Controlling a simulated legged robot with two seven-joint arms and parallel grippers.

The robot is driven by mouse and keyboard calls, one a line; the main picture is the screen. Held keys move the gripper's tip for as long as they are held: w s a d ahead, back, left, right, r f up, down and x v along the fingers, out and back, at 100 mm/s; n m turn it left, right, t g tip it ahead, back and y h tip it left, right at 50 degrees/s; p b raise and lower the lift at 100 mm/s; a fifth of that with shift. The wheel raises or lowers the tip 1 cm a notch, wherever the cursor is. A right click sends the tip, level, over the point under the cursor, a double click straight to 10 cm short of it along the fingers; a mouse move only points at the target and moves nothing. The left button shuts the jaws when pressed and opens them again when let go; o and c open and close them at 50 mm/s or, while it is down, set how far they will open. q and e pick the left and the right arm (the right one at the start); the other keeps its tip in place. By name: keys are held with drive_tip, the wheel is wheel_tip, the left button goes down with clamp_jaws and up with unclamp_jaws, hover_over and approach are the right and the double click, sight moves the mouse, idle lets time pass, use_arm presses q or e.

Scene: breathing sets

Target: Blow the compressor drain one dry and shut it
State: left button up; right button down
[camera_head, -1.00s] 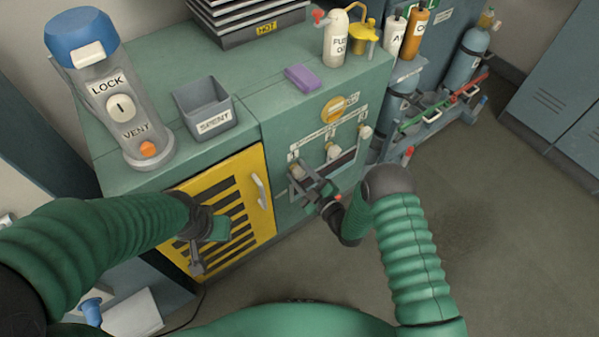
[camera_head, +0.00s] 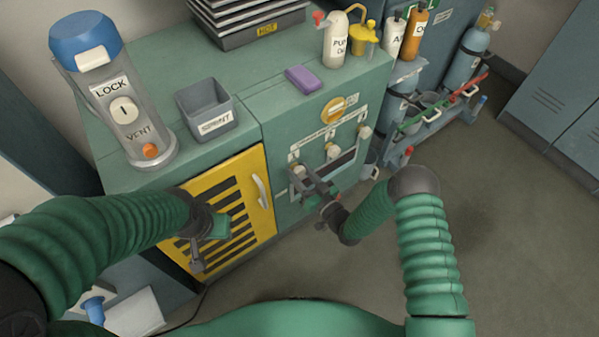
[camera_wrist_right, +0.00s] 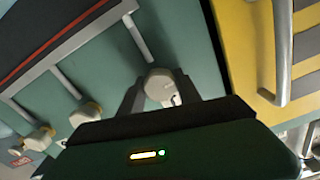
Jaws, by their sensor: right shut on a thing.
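The green compressor cabinet's front panel carries a row of three pale drain knobs. My right gripper (camera_head: 305,182) is at the leftmost one, drain knob one (camera_head: 298,170). In the right wrist view this knob (camera_wrist_right: 160,88) sits between the two dark fingers (camera_wrist_right: 160,95), which are shut on it. The other two knobs (camera_wrist_right: 86,114) (camera_wrist_right: 40,139) stand free. The gripper covers part of the panel below the first knob in the head view. My left gripper (camera_head: 197,254) hangs before the yellow slatted door (camera_head: 240,190); its finger gap is unclear.
The yellow door's handle (camera_head: 261,191) sticks out near my right gripper. The floor (camera_head: 490,220) at right is clear.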

drive_tip(key=m, duration=0.4)
drive_tip(key=shift+s+f+m, duration=0.15)
drive_tip(key=shift+f+m, duration=0.15)
drive_tip(key=shift+m, duration=0.1)
drive_tip(key=m, duration=0.4)
drive_tip(key=shift+f+m+b, duration=0.1)
drive_tip(key=shift+m+b, duration=0.2)
drive_tip(key=shift+b, duration=0.1)
drive_tip(key=m+b, duration=0.1)
drive_tip(key=m, duration=0.3)
drive_tip(key=shift+m, duration=0.3)
drive_tip(key=m+b, duration=0.1)
drive_tip(key=m, duration=0.3)
drive_tip(key=shift+m, duration=0.3)
drive_tip(key=shift+d, duration=0.1)
drive_tip(key=c, duration=1)
unclamp_jaws()
drive_tip(key=shift+c, duration=0.2)
drive_tip(key=shift+o, duration=1)
drive_tip(key=shift+r, duration=0.2)
